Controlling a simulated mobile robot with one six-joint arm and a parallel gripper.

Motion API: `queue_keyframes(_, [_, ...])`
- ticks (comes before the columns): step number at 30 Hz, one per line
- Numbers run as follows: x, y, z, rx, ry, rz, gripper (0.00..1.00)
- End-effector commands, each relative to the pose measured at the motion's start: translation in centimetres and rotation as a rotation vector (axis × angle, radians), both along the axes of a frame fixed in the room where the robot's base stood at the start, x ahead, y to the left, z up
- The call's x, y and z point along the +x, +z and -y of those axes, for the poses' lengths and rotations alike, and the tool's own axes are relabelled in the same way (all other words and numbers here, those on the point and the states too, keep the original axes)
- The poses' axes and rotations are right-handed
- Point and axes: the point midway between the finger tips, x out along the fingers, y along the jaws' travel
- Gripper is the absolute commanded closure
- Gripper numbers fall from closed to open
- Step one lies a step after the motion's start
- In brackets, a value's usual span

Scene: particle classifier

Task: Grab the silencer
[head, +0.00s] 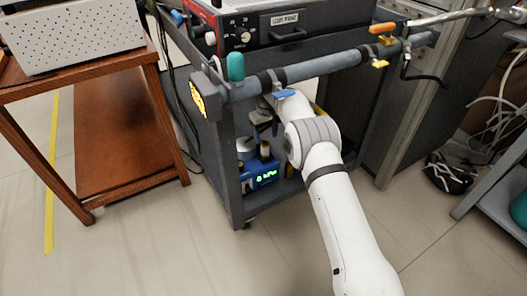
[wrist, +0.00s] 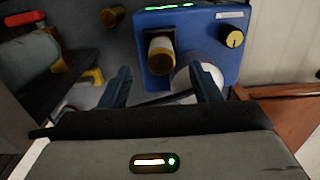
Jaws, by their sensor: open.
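No part is labelled as the silencer. The likeliest match is a short dark-brown cylinder with yellowish bands (wrist: 160,52) on a blue box (wrist: 218,60) in the wrist view. My gripper (wrist: 163,86) is open, its two dark fingers apart with nothing held between them. The cylinder's near end shows just beyond the fingertips; I cannot tell the depth gap. A white rounded part (wrist: 205,74) sits beside it, partly behind the right finger. In the head view the blue box (head: 264,178) with a green display stands on the cart's lower shelf, below my gripper.
The grey cart (head: 229,180) has posts and a top rail (head: 315,69) close around my arm. A red-brown wooden table (head: 110,150) stands left. Floor in front is clear.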

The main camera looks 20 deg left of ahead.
Motion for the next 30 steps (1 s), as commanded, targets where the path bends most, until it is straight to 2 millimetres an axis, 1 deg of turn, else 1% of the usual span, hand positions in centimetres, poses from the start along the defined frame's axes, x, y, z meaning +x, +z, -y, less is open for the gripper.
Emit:
queue_keyframes(2, [0.1,-0.4,-0.3,-0.001,0.012,0.007,0.43])
queue_keyframes(7, [0.0,-2.3,-0.5,-0.001,0.017,0.01,0.43])
queue_keyframes(11, [0.0,-3.2,-0.6,0.0,0.018,0.009,0.43])
queue_keyframes(19, [-0.1,-7.2,-0.7,0.0,0.019,0.009,0.43])
queue_keyframes(21, [-0.1,-7.6,-0.7,0.0,0.019,0.009,0.43])
queue_keyframes(27, [-0.1,-7.5,-0.7,0.001,0.019,0.01,0.43])
queue_keyframes(30, [-0.1,-7.5,-0.7,0.001,0.019,0.01,0.5])
